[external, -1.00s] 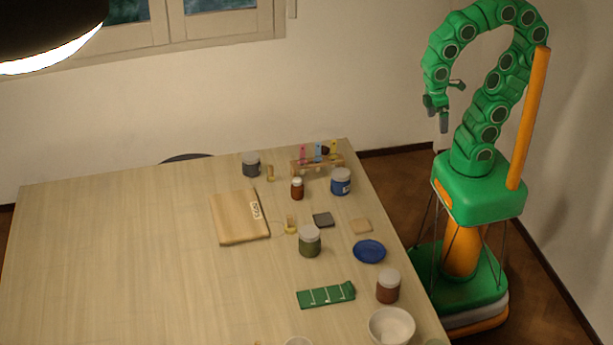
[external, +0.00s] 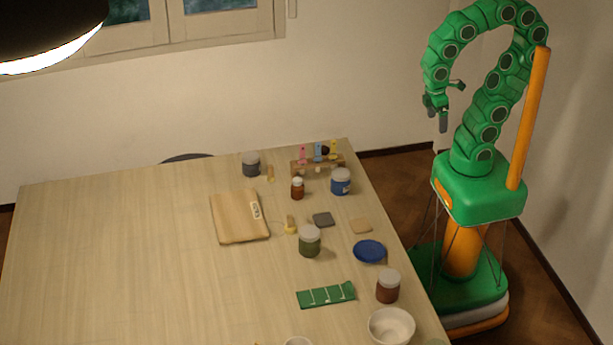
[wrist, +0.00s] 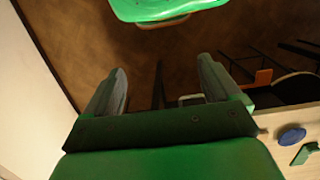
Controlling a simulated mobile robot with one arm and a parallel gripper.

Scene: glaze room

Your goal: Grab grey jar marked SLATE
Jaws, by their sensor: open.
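A grey jar with a pale lid (external: 251,164) stands upright at the back of the table, left of the small wooden rack. Its label cannot be read at this size. My gripper (external: 437,118) hangs in the air to the right of the table, well apart from the jar. In the wrist view my gripper (wrist: 160,90) shows two fingers spread apart with nothing between them, above the brown floor. The grey jar cannot be made out in the wrist view.
Near the grey jar are a brown bottle (external: 297,188), a blue jar (external: 341,181) and the rack (external: 299,168). A green jar (external: 309,241), red-brown jar (external: 388,286), blue plate (external: 369,251) and white bowl (external: 391,326) stand along the right side. The table's left half is clear.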

